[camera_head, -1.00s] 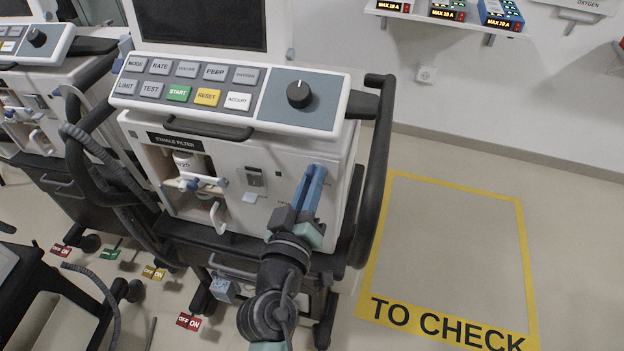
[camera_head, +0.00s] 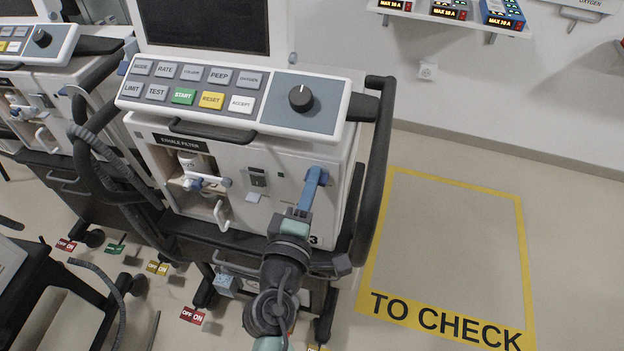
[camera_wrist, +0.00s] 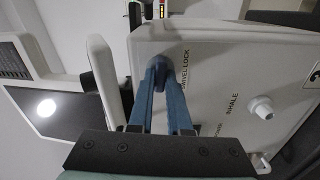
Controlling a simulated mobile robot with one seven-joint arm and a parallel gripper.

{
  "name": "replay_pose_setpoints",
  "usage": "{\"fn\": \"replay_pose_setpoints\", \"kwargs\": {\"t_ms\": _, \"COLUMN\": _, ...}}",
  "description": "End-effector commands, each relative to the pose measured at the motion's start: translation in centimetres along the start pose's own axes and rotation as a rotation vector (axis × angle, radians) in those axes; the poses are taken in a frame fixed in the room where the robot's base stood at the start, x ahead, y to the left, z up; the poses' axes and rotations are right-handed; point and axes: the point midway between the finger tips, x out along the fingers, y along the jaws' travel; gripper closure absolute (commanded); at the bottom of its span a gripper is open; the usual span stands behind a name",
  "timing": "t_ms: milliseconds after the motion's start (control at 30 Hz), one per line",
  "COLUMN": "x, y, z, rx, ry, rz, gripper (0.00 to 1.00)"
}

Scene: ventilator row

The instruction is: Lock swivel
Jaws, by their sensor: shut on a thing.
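In the head view my gripper (camera_head: 313,180) reaches up to the ventilator's front right, below the control panel (camera_head: 236,98). The fingertips cover part of the knob, and I cannot tell its exact turn.
A white INHALE port (camera_wrist: 262,107) sticks out near the lock. A black handle rail (camera_head: 378,170) runs down the ventilator's right side. An exhale filter bay (camera_head: 190,175) is at the left front. Floor marked TO CHECK (camera_head: 445,322) is clear at right.

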Motion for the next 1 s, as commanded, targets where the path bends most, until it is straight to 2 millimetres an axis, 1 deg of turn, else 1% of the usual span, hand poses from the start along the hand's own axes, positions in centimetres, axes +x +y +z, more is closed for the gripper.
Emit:
{"fn": "replay_pose_setpoints", "kwargs": {"t_ms": 300, "x": -0.01, "y": 0.00, "z": -0.03, "rx": -0.101, "ry": 0.001, "rz": 0.001, "gripper": 1.00}}
{"fn": "replay_pose_setpoints", "kwargs": {"t_ms": 800, "x": -0.01, "y": -0.04, "z": -0.03, "rx": -0.116, "ry": 0.001, "rz": 0.001, "gripper": 1.00}}
{"fn": "replay_pose_setpoints", "kwargs": {"t_ms": 833, "x": -0.01, "y": -0.04, "z": -0.03, "rx": -0.116, "ry": 0.001, "rz": 0.001, "gripper": 0.78}}
{"fn": "replay_pose_setpoints", "kwargs": {"t_ms": 967, "x": -0.01, "y": -0.05, "z": -0.02, "rx": -0.115, "ry": 0.001, "rz": 0.000, "gripper": 0.55}}
{"fn": "replay_pose_setpoints", "kwargs": {"t_ms": 1000, "x": -0.01, "y": -0.05, "z": -0.02, "rx": -0.114, "ry": 0.001, "rz": 0.000, "gripper": 0.54}}
